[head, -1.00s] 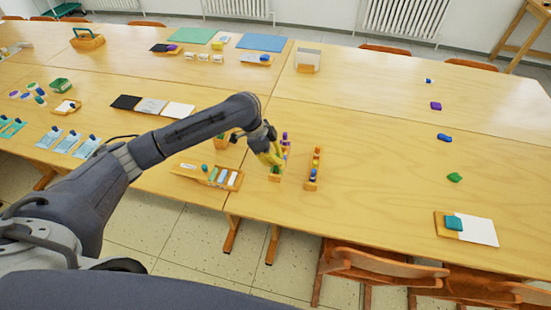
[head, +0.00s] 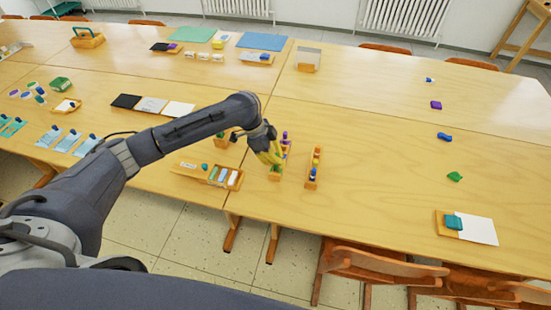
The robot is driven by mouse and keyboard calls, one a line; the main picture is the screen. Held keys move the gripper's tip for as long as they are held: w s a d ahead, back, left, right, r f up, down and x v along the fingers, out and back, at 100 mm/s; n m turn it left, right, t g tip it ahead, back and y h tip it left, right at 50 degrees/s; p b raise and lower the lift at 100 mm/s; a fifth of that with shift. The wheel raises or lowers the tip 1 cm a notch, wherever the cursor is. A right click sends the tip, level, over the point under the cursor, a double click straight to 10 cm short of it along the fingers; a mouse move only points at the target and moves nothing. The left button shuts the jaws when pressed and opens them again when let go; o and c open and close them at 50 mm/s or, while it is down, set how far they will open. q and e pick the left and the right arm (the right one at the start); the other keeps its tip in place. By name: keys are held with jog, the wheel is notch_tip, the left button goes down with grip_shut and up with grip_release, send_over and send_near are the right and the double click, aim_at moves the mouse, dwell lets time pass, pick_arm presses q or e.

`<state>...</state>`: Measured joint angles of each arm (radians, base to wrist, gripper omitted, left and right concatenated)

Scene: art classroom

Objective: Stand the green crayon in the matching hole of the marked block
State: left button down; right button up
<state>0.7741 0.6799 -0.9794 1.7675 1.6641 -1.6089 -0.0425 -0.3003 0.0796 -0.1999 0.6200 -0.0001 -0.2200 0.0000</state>
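My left gripper (head: 272,158), with yellowish fingers, points down over the near part of a narrow wooden block (head: 275,178) in the middle of the table. Several coloured crayons stand in this block, a purple one at its far end. A green piece, perhaps the green crayon (head: 276,169), shows just beneath the fingers; I cannot tell whether they hold it or whether it sits in a hole. A second narrow block (head: 311,184) with coloured crayons stands to the right, apart from the gripper. No marking on either block is readable. My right gripper is out of view.
A wooden tray (head: 185,173) with coloured pieces lies left of the blocks. A small holder with green pieces is partly behind my arm. Black, grey and white sheets (head: 151,105) lie farther left. The table right of the blocks is mostly clear, with small coloured lumps at the right.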

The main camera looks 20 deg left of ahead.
aim_at(277, 155)
pick_arm(q)
jog(key=shift+f, duration=1.35)
dwell(2.9)
jog(key=c, duration=2.2)
grip_release()
jog(key=c, duration=1.5)
grip_release()
jog(key=o, duration=0.3)
jog(key=shift+r, duration=3)
